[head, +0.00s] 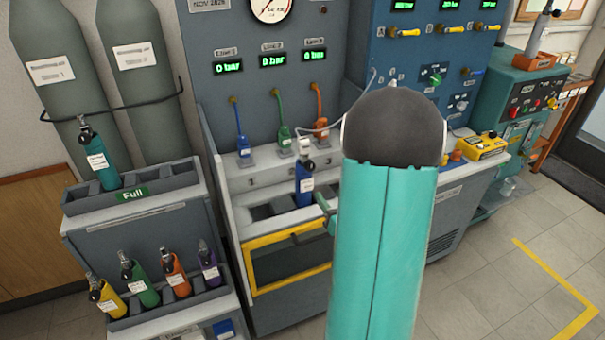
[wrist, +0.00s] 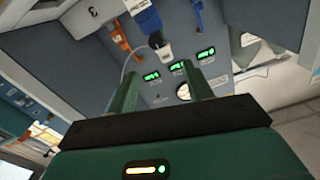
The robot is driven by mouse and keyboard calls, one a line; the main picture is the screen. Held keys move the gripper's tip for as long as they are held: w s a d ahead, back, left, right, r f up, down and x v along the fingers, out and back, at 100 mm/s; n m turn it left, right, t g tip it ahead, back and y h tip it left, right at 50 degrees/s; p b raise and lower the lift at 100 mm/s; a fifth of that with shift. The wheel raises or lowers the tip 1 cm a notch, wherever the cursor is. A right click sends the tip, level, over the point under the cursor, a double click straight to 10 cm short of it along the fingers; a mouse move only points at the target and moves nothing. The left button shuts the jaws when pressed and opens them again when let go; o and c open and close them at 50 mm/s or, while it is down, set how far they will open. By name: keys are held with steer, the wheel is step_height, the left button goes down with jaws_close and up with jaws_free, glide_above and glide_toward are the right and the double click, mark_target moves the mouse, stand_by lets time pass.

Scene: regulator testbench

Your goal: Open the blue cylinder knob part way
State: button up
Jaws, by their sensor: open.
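The blue cylinder (head: 304,187) stands upright in the filling bench's slotted rack, with a white label and a dark and pale valve top (head: 305,150). In the wrist view, which is upside down, the blue cylinder (wrist: 147,20) hangs from the top edge, its black knob (wrist: 157,41) pointing down. My gripper (wrist: 160,70) is open, its two green fingers apart with nothing between them. The knob appears beyond the fingertips, roughly in line with the gap. In the head view a green finger shows low to the right of the cylinder; my arm hides the rest.
Blue, green and orange hoses (head: 318,100) hang behind the cylinder under displays reading 0 bar. A thin pale hose runs near the valve top. A rack at left holds a teal cylinder (head: 98,160) and several coloured ones below. Clear floor (head: 500,285) lies at right.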

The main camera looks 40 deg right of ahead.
mark_target(312, 167)
steer(key=x, duration=1.3)
steer(key=shift+w+d+f, duration=0.1)
steer(key=shift+w+d, duration=0.15)
steer(key=shift+d, duration=0.25)
steer(key=c, duration=1)
